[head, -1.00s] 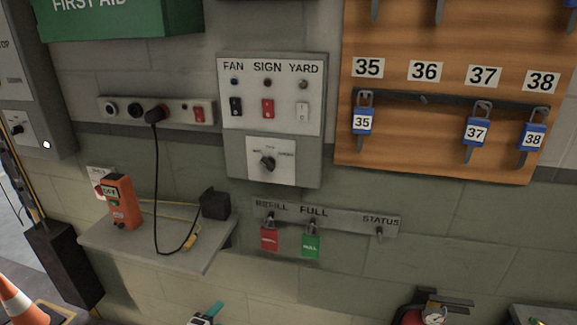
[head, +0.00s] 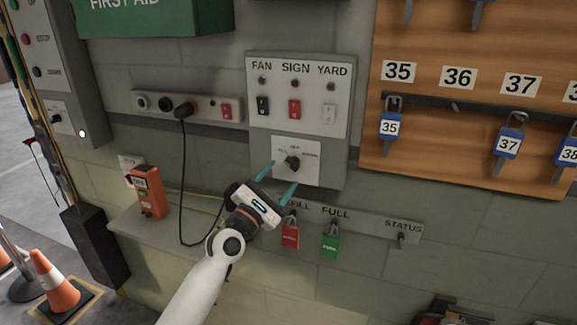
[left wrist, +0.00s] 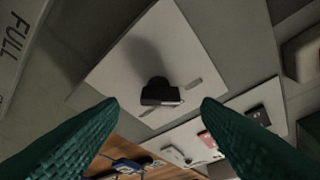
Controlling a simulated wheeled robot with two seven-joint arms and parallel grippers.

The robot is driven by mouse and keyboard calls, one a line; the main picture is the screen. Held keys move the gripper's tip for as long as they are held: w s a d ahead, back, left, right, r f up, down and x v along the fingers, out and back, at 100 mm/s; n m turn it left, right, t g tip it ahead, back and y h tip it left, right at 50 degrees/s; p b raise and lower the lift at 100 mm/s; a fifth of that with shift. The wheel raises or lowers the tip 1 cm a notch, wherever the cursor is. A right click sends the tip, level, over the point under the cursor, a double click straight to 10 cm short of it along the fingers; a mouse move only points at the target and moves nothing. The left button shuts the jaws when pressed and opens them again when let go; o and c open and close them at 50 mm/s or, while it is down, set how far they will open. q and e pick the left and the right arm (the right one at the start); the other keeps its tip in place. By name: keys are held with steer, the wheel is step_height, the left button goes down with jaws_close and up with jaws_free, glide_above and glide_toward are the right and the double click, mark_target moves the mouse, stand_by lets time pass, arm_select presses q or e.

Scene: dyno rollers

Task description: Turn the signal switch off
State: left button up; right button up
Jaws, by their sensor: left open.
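A black rotary knob (head: 292,163) sits on a pale plate (head: 312,176) low on the grey switch box. Small labels surround it, too small to read surely, and I cannot tell where it points. My left gripper (head: 277,183) is open, with teal fingers reaching up towards the plate, just below and left of the knob in the head view. In the left wrist view the knob (left wrist: 160,93) shows between and beyond the open fingers, which do not appear to touch it. My right gripper is not in view.
Above the knob are FAN, SIGN and YARD rockers (head: 294,108). Red (head: 290,236) and green (head: 331,243) tags hang on a rail below. A shelf (head: 150,228) holds an orange device (head: 148,192). A key board (head: 470,150) is at right.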

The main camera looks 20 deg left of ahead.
mark_target(290, 167)
arm_select(q)
steer(key=shift+x, duration=2.05)
steer(key=shift+c, duration=0.6)
steer(key=c, duration=0.9)
